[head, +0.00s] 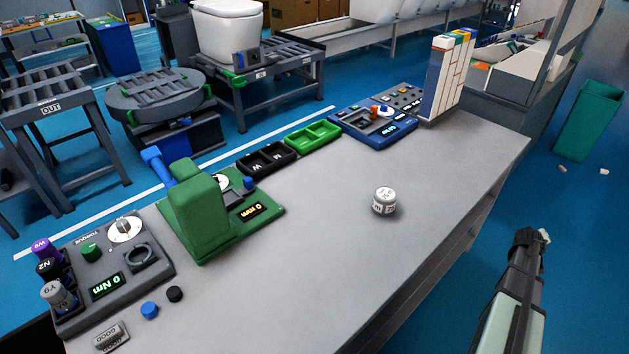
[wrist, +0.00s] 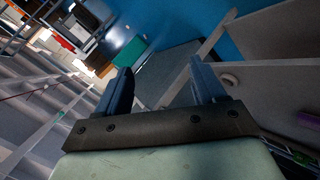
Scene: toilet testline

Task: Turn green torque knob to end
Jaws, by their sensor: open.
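The green torque knob (head: 90,251) sits on the dark torque panel at the near left of the table in the head view. The panel (head: 75,273) has a white dial (head: 126,229), a round socket (head: 142,256) and a display (head: 107,285) reading 0 Nm. My gripper (head: 540,236) is at the right, beyond the table's right edge and far from the knob. In the wrist view my gripper (wrist: 160,88) has its two dark fingers wide apart with nothing between them. The knob does not show in the wrist view.
A green press-like device (head: 200,215) stands just right of the panel. Purple, black and grey capped cylinders stand at the panel's left. A white round jar (head: 384,201) stands alone mid-table. Blue (head: 149,310) and black caps lie near the panel. The table's middle is mostly clear.

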